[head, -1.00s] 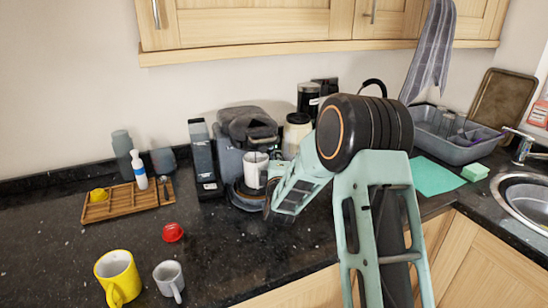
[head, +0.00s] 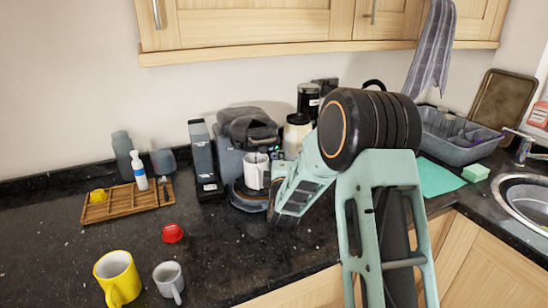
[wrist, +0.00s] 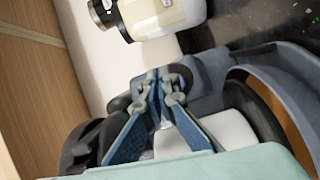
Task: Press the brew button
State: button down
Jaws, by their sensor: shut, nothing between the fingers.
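The coffee machine (head: 238,137), dark grey and blue-grey, stands on the counter against the back wall. A white mug (head: 256,172) sits upright on its drip tray; its pale side also shows in the wrist view (wrist: 222,132). My gripper (wrist: 160,76) is shut and empty, its fingertips together close to the machine's blue-grey body (wrist: 208,78), above the mug. I cannot tell whether the tips touch it. In the head view my arm hides most of the gripper at the machine's right. I cannot make out the brew button in either view.
A cream jar (head: 296,135) and a black canister (head: 308,101) stand right of the machine. The left counter has free room.

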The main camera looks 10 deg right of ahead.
jog(key=s+d+r, duration=0.2)
jog(key=s, duration=0.1)
jog(key=shift+s+d+r, duration=0.15)
jog(key=shift+s+r, duration=0.1)
jog(key=shift+s, duration=0.05)
dwell(0.5)
